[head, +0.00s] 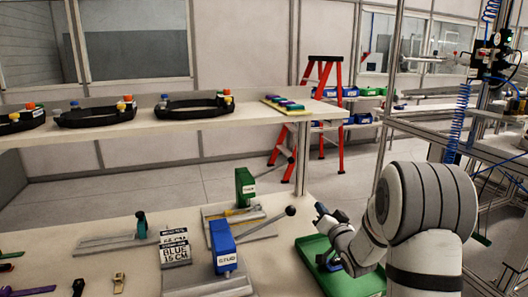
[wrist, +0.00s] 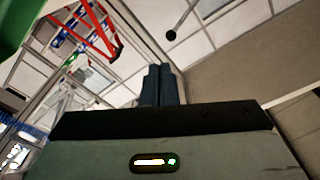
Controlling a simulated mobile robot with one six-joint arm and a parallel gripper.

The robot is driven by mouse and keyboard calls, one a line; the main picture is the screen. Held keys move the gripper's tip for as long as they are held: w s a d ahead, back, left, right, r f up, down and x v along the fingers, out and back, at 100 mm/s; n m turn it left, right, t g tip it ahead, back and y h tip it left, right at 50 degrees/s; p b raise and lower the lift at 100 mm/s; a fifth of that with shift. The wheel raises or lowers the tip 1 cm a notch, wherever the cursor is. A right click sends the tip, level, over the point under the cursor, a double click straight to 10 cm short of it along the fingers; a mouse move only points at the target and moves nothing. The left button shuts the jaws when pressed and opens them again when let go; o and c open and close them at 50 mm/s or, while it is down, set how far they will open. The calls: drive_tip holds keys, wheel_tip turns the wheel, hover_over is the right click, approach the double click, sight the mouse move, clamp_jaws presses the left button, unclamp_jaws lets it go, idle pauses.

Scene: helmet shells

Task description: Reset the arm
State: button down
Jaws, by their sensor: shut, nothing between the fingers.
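My gripper (wrist: 157,84) shows in the wrist view with its two dark fingers together and nothing between them. In the head view my arm comes in from the right, bent. The gripper end there is small and partly hidden behind the arm, above the green tray (head: 312,246) at the table's right side. I cannot tell from the head view how high it is above the tray.
A blue clamp block (head: 222,243) and a green one (head: 244,187) with a black-knobbed lever stand left of my arm. A label card (head: 174,247) lies beside them. Black rings (head: 195,105) sit on the upper shelf. A red ladder (head: 325,105) stands behind.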

drive_tip(key=s+d+r+g+h+p, duration=0.1)
drive_tip(key=s+r+g+h+p, duration=0.4)
drive_tip(key=s, duration=0.4)
drive_tip(key=s+a+r+n+g+p, duration=0.1)
drive_tip(key=s+g, duration=0.4)
drive_tip(key=s, duration=0.9)
drive_tip(key=s+a+r+n+g+p, duration=0.2)
drive_tip(key=s+g, duration=0.3)
drive_tip(key=s, duration=1)
drive_tip(key=shift+s+a+n+g+p, duration=0.2)
drive_tip(key=shift+n+g+p, duration=0.15)
drive_tip(key=shift+p, duration=0.2)
